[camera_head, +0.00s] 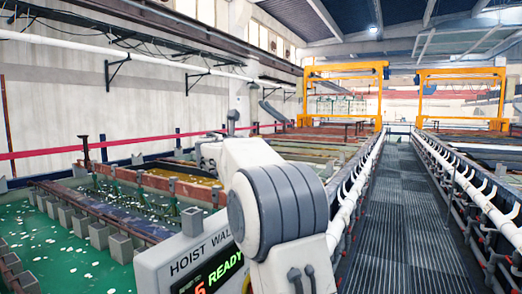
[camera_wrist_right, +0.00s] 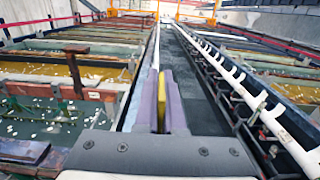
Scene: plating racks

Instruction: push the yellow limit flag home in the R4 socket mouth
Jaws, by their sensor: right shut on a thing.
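The yellow limit flag (camera_wrist_right: 161,97) shows in the right wrist view as a narrow upright strip between the two purple-grey fingers. My right gripper (camera_wrist_right: 158,100) is shut on the flag, pointing forward along the pale rail beside the walkway. In the head view my large white and grey arm link covers the middle, and I cannot make out the fingers or the flag clearly. I cannot pick out the R4 socket mouth in either view. My left gripper is in neither view.
A grey box (camera_head: 155,270) marked HOIST WAL… has a display reading READY in green, partly behind my arm. Green tanks (camera_head: 60,240) lie left. A ribbed dark walkway (camera_head: 405,220) runs clear between white-hooked rails (camera_head: 470,185). Yellow gantries (camera_head: 343,72) stand far back.

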